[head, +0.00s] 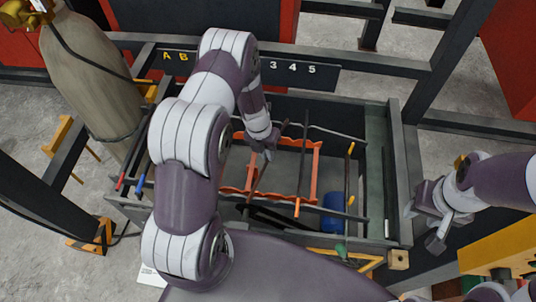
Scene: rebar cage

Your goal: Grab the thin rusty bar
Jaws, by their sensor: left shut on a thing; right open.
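The thin rusty bar (257,181) is a slim brown rod inside the dark open bin, slanting down and to the left from my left gripper. My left gripper (266,153) reaches down into the bin and is shut on the bar near its upper part. The fingers are small and partly hidden by the arm, so the exact grip is hard to see. My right gripper (425,217) is open and empty, outside the bin at its right side.
An orange-red frame (315,160) lies in the bin around the bar. A blue cylinder (334,214) and yellow-ended rods (348,175) are at its right. The bin's right wall (400,170) stands between my grippers. A gas cylinder (88,75) stands at the far left.

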